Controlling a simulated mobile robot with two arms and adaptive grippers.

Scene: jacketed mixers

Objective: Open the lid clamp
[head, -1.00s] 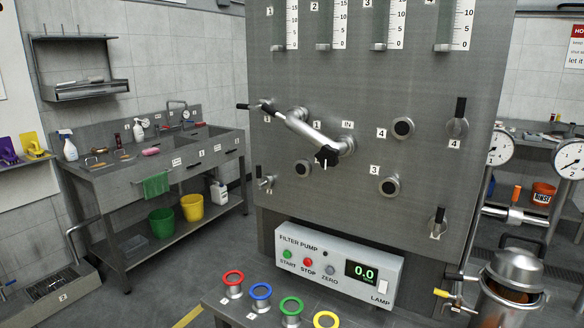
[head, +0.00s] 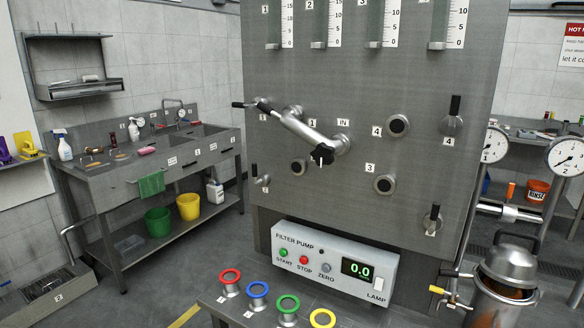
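A steel jacketed pot (head: 497,308) stands at the lower right of the head view, cut off by the bottom edge. Its domed steel lid (head: 510,268) sits over it, with an orange-brown patch showing below the lid's rim. A dark curved handle (head: 517,238) shows just above the lid. A dark lever (head: 456,273) and a yellow-handled lever (head: 438,290) stick out on the pot's left side. I cannot tell which part is the lid clamp or whether it is shut. Neither of my grippers is in view.
A steel panel (head: 350,190) with ports, valves and a jointed pipe (head: 305,130) fills the middle. The filter pump box (head: 335,262) is below it. Coloured ring ports (head: 288,304) line the front bench. Gauges (head: 566,156) stand right; a sink bench (head: 150,165) stands left.

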